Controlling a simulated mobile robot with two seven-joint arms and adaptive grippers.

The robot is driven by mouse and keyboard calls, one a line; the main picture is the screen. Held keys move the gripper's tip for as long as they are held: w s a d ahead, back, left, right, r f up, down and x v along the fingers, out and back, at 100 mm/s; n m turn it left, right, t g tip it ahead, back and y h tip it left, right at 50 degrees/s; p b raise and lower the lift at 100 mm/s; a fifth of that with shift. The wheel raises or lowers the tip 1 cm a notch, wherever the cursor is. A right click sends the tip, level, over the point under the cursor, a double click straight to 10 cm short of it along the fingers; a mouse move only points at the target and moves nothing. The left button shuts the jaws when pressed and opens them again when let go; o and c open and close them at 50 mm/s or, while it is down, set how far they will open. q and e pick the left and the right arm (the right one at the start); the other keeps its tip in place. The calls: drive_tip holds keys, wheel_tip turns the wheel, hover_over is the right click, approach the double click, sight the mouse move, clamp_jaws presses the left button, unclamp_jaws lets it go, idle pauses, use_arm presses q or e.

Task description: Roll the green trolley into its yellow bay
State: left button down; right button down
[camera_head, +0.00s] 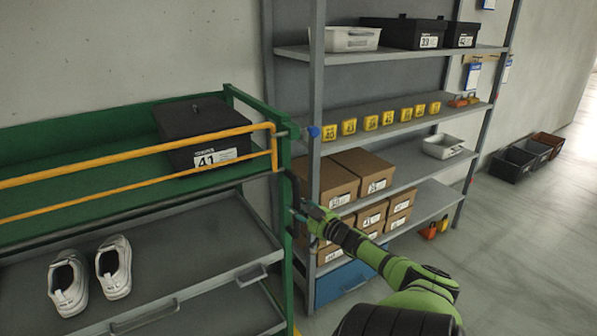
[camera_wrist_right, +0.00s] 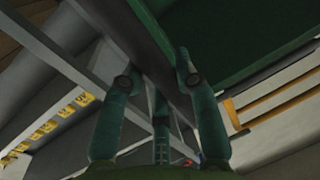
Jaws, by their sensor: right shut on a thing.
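The green trolley (camera_head: 284,182) fills the left of the head view, with a green frame, a green top tray and yellow rails. A black lidded box (camera_head: 180,122) labelled 41 sits in its top tray. A pair of white shoes (camera_head: 114,268) rests on the grey deck below. My right gripper (camera_head: 297,203) is shut on the trolley's frame at its right end. In the right wrist view its fingers (camera_wrist_right: 157,75) straddle a green edge of the trolley (camera_wrist_right: 150,30). The yellow bay cannot be made out clearly. My left gripper is out of view.
A grey shelf rack (camera_head: 315,100) stands just right of the trolley, close to my right gripper. It holds brown boxes (camera_head: 365,172), yellow number tags (camera_head: 371,122) and bins. Dark crates (camera_head: 512,163) stand on the floor by the wall. The floor (camera_head: 510,260) at the right is clear.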

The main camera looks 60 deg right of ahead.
drive_tip(key=c, duration=0.9)
unclamp_jaws()
drive_tip(key=shift+f, duration=0.1)
drive_tip(key=shift+d, duration=0.1)
drive_tip(key=v, duration=1.2)
